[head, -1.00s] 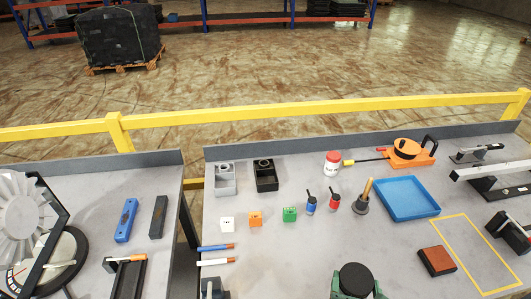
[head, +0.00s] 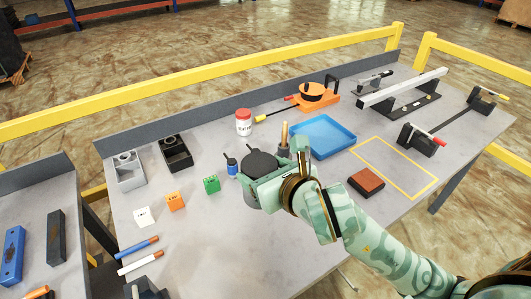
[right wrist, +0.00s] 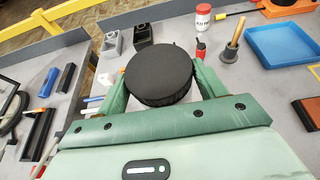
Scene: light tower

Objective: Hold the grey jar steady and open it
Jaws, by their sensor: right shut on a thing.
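The grey jar with its round dark lid (head: 261,163) is in the middle of the head view. The lid is on and the jar looks upright. My right gripper (head: 268,179) is shut around the jar's side, below the lid. In the right wrist view the dark lid (right wrist: 159,74) sits between the two green fingers, which hide part of the jar body. I cannot tell whether the jar's base touches the table. My left gripper is not in view.
Behind the jar stand a plunger (head: 284,138), a small blue bottle (head: 232,168) and a red-capped white jar (head: 243,123). A blue tray (head: 323,137) lies to the right. The grey table (head: 215,245) is clear in front.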

